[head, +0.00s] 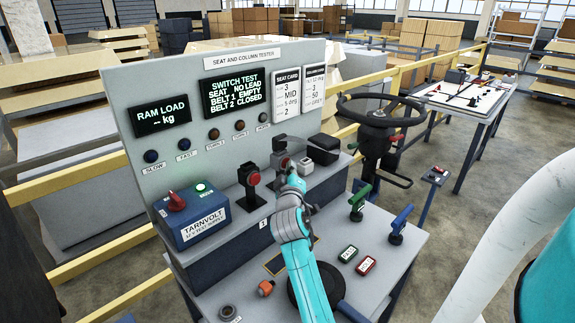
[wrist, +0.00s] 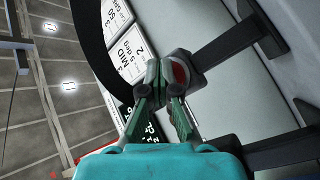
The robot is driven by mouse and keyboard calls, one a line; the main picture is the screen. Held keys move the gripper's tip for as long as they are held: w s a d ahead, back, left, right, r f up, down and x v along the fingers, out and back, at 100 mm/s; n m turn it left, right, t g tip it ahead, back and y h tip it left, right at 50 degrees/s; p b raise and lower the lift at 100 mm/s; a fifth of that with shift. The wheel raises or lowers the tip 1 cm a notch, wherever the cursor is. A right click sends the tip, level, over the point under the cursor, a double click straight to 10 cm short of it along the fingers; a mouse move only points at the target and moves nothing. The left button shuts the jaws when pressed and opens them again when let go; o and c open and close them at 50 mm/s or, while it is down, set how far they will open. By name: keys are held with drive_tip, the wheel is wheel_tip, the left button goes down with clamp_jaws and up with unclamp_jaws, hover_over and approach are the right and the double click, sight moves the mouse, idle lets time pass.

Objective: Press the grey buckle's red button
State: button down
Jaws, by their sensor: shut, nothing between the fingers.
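The grey buckle (wrist: 200,60) sits on a dark stalk in the wrist view. Its red button (wrist: 181,73) faces my gripper and is partly hidden by it. My gripper (wrist: 158,72) is shut and empty, with its fingertips right at the button's edge. I cannot tell whether they touch it or whether the button is pushed in. In the head view my gripper (head: 288,168) reaches up to the buckle's place and covers much of it. A second, black buckle with a red button (head: 253,179) stands on its own stalk to the left.
The tester panel (head: 185,95) rises behind, its display (head: 234,88) reading "BELT 1 EMPTY, BELT 2 CLOSED". A blue supply box (head: 195,222) stands at left. A black box (head: 324,148) and a steering wheel (head: 380,112) are at right. Green (head: 358,200) and blue (head: 401,222) handled items stand on the bench.

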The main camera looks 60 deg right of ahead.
drive_tip(key=shift+s+a, duration=0.2)
drive_tip(key=shift+s, duration=0.7)
drive_tip(key=s, duration=0.2)
drive_tip(key=s+a, duration=0.1)
drive_tip(key=s, duration=0.2)
drive_tip(key=shift+a, duration=0.1)
drive_tip(key=shift+a, duration=0.1)
idle(0.9)
